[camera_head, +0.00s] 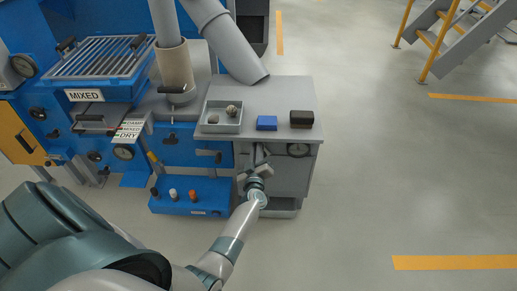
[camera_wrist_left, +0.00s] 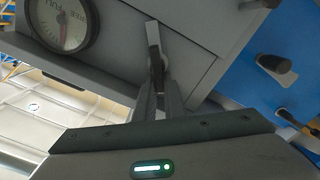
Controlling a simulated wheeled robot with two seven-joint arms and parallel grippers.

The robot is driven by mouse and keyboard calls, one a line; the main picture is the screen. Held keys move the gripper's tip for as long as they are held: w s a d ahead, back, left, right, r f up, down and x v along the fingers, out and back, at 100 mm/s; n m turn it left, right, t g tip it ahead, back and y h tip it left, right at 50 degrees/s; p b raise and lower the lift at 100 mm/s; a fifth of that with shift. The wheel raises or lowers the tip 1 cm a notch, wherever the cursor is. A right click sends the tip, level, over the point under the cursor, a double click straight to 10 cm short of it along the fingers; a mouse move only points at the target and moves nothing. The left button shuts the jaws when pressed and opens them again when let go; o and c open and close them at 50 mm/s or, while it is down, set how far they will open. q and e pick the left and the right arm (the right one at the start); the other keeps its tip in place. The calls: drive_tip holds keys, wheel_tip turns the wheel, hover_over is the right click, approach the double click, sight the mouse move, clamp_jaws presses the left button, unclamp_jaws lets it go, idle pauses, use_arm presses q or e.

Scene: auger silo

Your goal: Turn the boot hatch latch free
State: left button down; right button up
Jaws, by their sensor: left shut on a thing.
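My left gripper (camera_head: 259,157) reaches up to the front of the grey cabinet (camera_head: 283,175), below its top. In the left wrist view its two fingers (camera_wrist_left: 158,88) are closed together on the boot hatch latch (camera_wrist_left: 153,36), a thin light-grey bar on the grey panel. The bar's upper end shows beyond the fingertips, and its lower part is hidden between them. In the head view the latch is mostly hidden by the gripper. My right gripper is in neither view.
A round gauge (camera_wrist_left: 62,22) marked FREE and FULL sits beside the latch; it also shows in the head view (camera_head: 298,150). A grey tray (camera_head: 211,127), a blue block (camera_head: 267,123) and a dark box (camera_head: 301,118) sit on the cabinet top. Open floor lies right.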

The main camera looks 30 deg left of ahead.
use_arm(q)
drive_tip(key=n, duration=0.1)
drive_tip(key=n+b, duration=0.1)
drive_tip(key=n, duration=0.1)
drive_tip(key=f+n, duration=0.1)
drive_tip(key=shift+s+a+n, duration=0.2)
drive_tip(key=shift+a+n, duration=0.1)
drive_tip(key=shift+n, duration=0.1)
drive_tip(key=shift+s+a+f+n+b, duration=0.15)
drive_tip(key=shift+n+b, duration=0.35)
drive_tip(key=shift+n, duration=0.55)
drive_tip(key=shift+w+d+f+n+b, duration=0.15)
drive_tip(key=shift+n+b, duration=0.3)
drive_tip(key=shift+n, duration=0.65)
drive_tip(key=shift+s+a+f+n+b, duration=0.2)
drive_tip(key=shift+n+b, duration=0.3)
drive_tip(key=shift+n, duration=0.55)
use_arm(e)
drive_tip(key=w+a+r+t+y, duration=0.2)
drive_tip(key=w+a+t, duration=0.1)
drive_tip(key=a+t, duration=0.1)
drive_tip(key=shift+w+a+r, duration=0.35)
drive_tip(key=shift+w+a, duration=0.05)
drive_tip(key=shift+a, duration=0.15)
use_arm(q)
drive_tip(key=shift+w, duration=0.1)
drive_tip(key=c, duration=1.8)
unclamp_jaws()
drive_tip(key=shift+c, duration=0.2)
drive_tip(key=shift+d, duration=0.1)
